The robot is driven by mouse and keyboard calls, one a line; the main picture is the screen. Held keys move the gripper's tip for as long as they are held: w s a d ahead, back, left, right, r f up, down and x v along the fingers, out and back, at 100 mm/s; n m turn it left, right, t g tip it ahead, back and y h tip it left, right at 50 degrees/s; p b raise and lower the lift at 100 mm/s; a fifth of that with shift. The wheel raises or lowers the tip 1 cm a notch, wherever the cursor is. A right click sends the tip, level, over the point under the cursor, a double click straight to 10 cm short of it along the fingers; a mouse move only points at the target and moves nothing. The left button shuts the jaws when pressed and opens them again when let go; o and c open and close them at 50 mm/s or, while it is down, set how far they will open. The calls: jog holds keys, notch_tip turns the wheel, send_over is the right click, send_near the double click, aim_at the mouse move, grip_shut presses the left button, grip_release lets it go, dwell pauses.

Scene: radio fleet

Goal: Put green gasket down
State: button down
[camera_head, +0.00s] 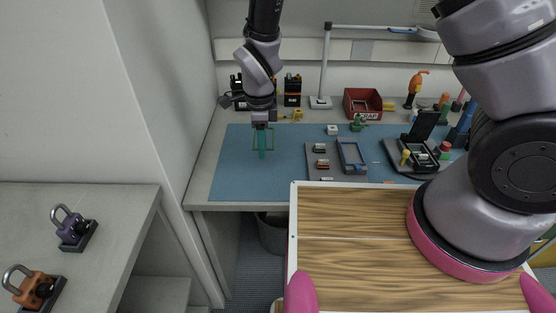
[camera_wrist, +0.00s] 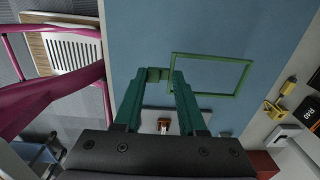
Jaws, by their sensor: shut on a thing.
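The green gasket is a thin rectangular frame (camera_wrist: 213,55). It also shows in the head view (camera_head: 254,140), partly behind my fingers. My gripper (camera_head: 262,156), with dark green fingers, is over the left part of the blue mat (camera_head: 226,175). In the wrist view my gripper (camera_wrist: 160,78) is shut on a small tab at one end of the gasket, and the frame reaches out to the right over the mat. I cannot tell whether the gasket touches the mat.
A grey tray (camera_head: 323,155) with a blue frame lies mid-mat, and a dark open device (camera_head: 418,147) stands to its right. A red bin (camera_head: 362,103) and black radios (camera_head: 292,90) line the back. The mat left of the grey tray is clear around my gripper.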

aim_at(264, 175)
jog(key=shift+f, duration=3.5)
jog(key=shift+d+f, duration=0.1)
jog(key=shift+f, duration=0.05)
jog(key=shift+f, duration=0.35)
jog(key=shift+f, duration=0.1)
jog(key=shift+c, duration=2.4)
grip_release()
notch_tip(264, 175, up, 13)
jog(key=shift+r, duration=0.2)
